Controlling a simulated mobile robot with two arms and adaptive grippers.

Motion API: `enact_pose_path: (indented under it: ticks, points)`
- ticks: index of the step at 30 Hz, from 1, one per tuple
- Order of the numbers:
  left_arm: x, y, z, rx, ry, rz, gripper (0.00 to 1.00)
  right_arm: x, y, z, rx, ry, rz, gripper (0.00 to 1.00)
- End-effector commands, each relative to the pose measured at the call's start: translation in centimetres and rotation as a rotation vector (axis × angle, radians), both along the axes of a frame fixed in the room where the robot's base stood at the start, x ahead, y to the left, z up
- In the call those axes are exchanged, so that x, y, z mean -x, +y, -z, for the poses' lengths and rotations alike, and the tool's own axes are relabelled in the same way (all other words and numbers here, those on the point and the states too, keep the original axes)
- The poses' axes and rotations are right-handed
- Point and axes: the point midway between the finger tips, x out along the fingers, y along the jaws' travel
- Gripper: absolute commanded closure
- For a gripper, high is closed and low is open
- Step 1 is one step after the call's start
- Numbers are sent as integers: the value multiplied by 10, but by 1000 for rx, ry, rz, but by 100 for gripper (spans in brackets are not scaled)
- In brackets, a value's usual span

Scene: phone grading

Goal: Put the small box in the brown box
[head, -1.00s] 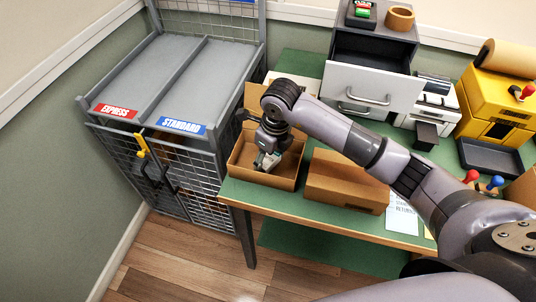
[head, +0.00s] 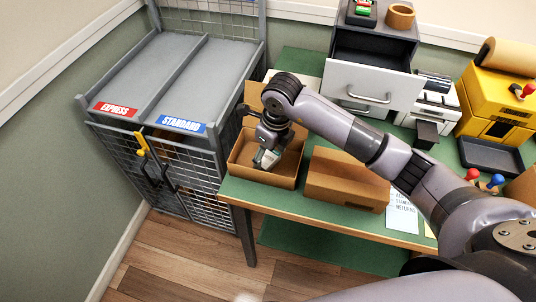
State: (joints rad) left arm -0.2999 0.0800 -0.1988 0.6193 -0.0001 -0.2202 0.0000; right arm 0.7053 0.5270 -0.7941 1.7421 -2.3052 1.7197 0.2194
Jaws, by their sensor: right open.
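An open brown box (head: 262,177) stands at the left end of the green table, with its flap raised at the back. My right gripper (head: 266,161) points down into this box and is open. A small pale grey-green item (head: 268,157) shows at its fingertips, inside the box's opening. It may be the small box, but the gripper covers part of it and I cannot tell whether it rests on the bottom. A second brown carton (head: 345,188) stands to the right of the open box. My left gripper is not in view.
A grey mesh cage with EXPRESS (head: 115,110) and STANDARD (head: 182,125) labels stands to the left. A drawer unit (head: 370,88), a yellow machine (head: 495,105) and a dark tray (head: 490,154) stand behind and right. My right arm spans the table.

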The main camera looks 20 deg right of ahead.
Motion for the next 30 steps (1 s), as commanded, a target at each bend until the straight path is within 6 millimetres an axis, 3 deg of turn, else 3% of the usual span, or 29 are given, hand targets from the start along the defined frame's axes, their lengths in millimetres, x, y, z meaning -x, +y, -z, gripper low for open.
enact_pose_path:
  ticks: [9, 15, 21, 30]
  points:
    - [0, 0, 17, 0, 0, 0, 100, 7, -6, -66, 2, -7, -1, 34]
    - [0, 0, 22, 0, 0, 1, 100, 11, -8, -96, 1, -4, 0, 34]
    - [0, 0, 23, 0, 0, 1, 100, 14, -9, -107, 1, -1, -1, 34]
    - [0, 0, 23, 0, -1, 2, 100, 14, -9, -107, 1, -1, -1, 34]
